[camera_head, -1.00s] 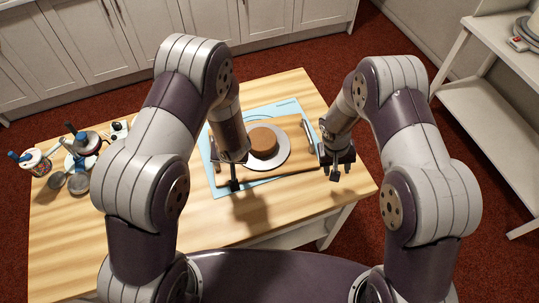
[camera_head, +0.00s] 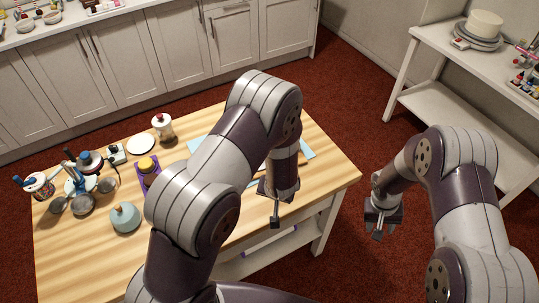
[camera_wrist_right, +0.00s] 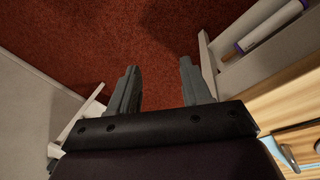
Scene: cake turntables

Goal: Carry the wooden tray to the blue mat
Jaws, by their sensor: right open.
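The light-blue mat (camera_head: 307,150) lies on the wooden table, with only its corners and edges showing past my left arm. The wooden tray, which carried a brown cake in the earlier view, is almost wholly hidden behind that arm. In the right wrist view, part of the wooden tray (camera_wrist_right: 297,138) with a metal handle shows at the lower right. My left gripper (camera_head: 276,215) points down near the table's front right edge; its jaws are not clear. My right gripper (camera_head: 380,228) is open and empty, off the table's right side over the red floor, its fingers apart in the wrist view (camera_wrist_right: 160,85).
A white shelf unit (camera_head: 450,110) stands at the right. Red floor (camera_head: 345,110) lies between.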

